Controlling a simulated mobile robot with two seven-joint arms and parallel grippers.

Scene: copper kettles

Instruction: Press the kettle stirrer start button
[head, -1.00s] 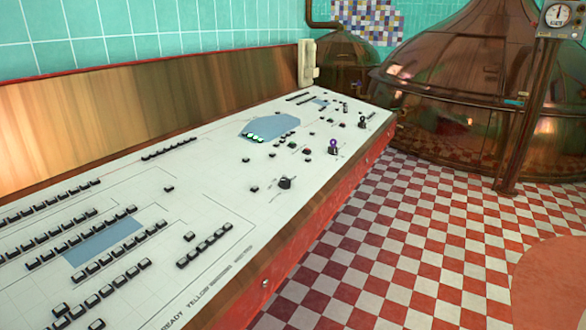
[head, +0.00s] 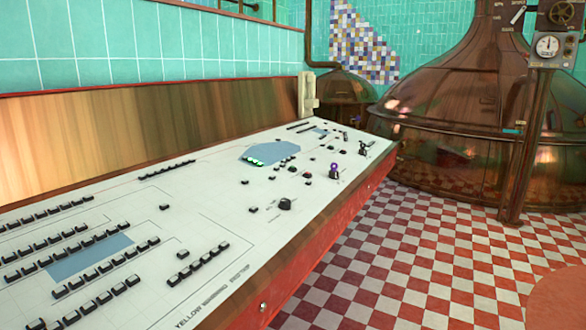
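A long white control panel (head: 215,234) with a wooden edge runs from the lower left to the middle of the head view. It carries rows of black buttons (head: 203,262), a black knob (head: 285,204), a purple-topped lever (head: 334,171) and a dark lever (head: 363,148). I cannot tell which is the kettle stirrer start button, as the labels are too small. Neither gripper is in view.
Large copper kettles (head: 455,120) stand at the back right behind a copper post (head: 525,150) with a gauge (head: 547,46). A smaller kettle (head: 346,95) is by the wall. The checkered floor (head: 420,255) right of the panel is clear.

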